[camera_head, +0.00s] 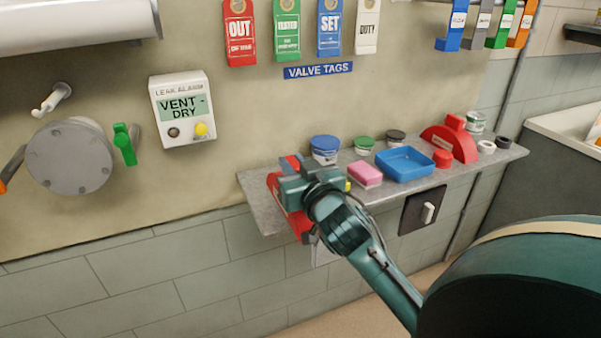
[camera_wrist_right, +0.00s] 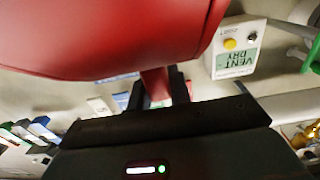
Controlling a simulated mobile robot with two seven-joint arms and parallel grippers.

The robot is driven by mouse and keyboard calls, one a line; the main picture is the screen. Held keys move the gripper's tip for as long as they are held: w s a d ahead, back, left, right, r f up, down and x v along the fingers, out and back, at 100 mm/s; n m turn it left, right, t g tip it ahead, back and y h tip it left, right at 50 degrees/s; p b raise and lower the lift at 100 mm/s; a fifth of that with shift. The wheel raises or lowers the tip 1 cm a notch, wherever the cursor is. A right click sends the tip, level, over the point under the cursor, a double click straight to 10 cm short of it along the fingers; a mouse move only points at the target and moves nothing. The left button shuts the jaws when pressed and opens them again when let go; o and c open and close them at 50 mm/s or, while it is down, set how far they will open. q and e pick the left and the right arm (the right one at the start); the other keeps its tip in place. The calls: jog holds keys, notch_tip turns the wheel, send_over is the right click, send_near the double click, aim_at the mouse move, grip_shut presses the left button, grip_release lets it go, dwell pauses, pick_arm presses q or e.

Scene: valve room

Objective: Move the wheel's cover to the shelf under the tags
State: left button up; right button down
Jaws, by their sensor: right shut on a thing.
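My right gripper (camera_head: 298,178) is shut on a red cover (camera_head: 275,190) at the left end of the grey shelf (camera_head: 258,177). The gripper and wrist hide much of the cover, and its lower part shows below the shelf's front edge. I cannot tell whether it touches the shelf. In the right wrist view the cover (camera_wrist_right: 110,35) fills the top, and the fingers (camera_wrist_right: 160,92) close on its narrow red part. The valve tags (camera_head: 287,30) hang above the blue "VALVE TAGS" sign (camera_head: 318,70). My left gripper is not in view.
The shelf also holds a blue-lidded tub (camera_head: 325,150), a pink block (camera_head: 365,174), a blue tray (camera_head: 428,166), a red arched piece (camera_head: 460,143) and several small jars and rings. The leak alarm box (camera_head: 183,108) is on the wall at left, near a round grey flange (camera_head: 68,157).

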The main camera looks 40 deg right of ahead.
aim_at(288, 157)
jog(key=x, duration=0.3)
jog(key=shift+w, duration=0.3)
jog(key=b+x, duration=0.1)
jog(key=x, duration=0.2)
jog(key=shift+w+f, duration=0.15)
jog(key=shift+f, duration=0.05)
jog(key=shift+b+x, duration=0.45)
jog(key=shift+x, duration=0.8)
jog(key=shift+w+d+f+b, duration=0.15)
jog(key=shift+w+f+b, duration=0.4)
jog(key=shift+f, duration=0.2)
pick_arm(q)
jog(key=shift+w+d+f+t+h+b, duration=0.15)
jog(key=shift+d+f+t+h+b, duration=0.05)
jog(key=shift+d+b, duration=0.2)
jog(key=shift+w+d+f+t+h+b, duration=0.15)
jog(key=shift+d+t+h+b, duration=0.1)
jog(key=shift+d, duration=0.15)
pick_arm(e)
jog(key=shift+w+d+f, duration=0.2)
jog(key=shift+w+f, duration=0.45)
jog(key=shift+f, duration=0.35)
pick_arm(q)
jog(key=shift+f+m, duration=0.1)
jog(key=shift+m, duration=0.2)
pick_arm(e)
jog(key=c, duration=1.2)
grip_release()
